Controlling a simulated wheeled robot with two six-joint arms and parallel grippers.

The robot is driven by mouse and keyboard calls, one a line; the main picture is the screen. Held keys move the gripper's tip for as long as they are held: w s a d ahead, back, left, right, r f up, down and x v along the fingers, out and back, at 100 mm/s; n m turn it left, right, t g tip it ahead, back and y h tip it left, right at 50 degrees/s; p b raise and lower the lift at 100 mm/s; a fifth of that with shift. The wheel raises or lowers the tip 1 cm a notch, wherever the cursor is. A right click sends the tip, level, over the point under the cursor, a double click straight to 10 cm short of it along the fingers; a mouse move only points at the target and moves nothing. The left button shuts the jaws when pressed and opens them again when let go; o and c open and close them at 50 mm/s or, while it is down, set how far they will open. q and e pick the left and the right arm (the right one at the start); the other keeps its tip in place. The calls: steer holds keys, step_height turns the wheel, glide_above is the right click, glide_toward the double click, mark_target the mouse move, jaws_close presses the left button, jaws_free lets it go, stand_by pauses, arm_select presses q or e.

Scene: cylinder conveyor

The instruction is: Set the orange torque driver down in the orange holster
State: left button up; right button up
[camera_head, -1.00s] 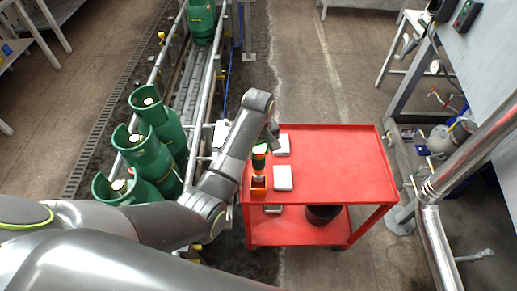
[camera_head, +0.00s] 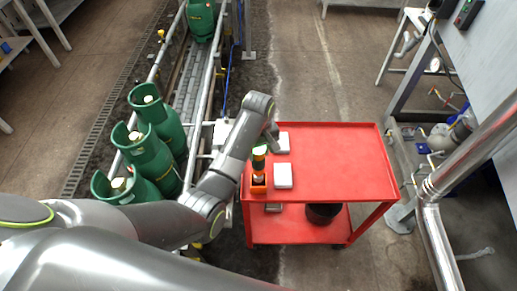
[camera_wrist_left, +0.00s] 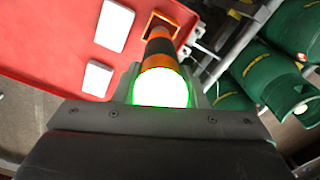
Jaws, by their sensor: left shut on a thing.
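The torque driver (camera_head: 258,164) is orange and black with a bright green-lit top end. It stands roughly upright at the left edge of the red cart. My left gripper (camera_head: 264,146) is shut on its upper end; in the left wrist view the driver (camera_wrist_left: 160,58) runs away from the jaws. The orange holster (camera_head: 258,188) is directly below the driver at the cart's near left corner. It also shows in the left wrist view (camera_wrist_left: 148,28), with the driver's lower end lined up at its opening. I cannot tell how deep the tip sits. My right gripper is not in view.
Two white boxes (camera_head: 283,176) (camera_head: 283,143) lie on the red cart (camera_head: 340,165), just right of the holster. The cart's right side is clear. Green cylinders (camera_head: 150,150) stand on the left, beside the conveyor (camera_head: 193,92).

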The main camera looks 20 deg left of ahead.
mark_target(258, 163)
arm_select(q)
steer(key=shift+f+b, duration=0.7)
steer(key=shift+f, duration=1.15)
steer(key=shift+f+b, duration=0.45)
steer(key=shift+f, duration=0.95)
steer(key=o, duration=1.4)
steer(key=shift+f, duration=0.1)
steer(key=shift+c, duration=0.2)
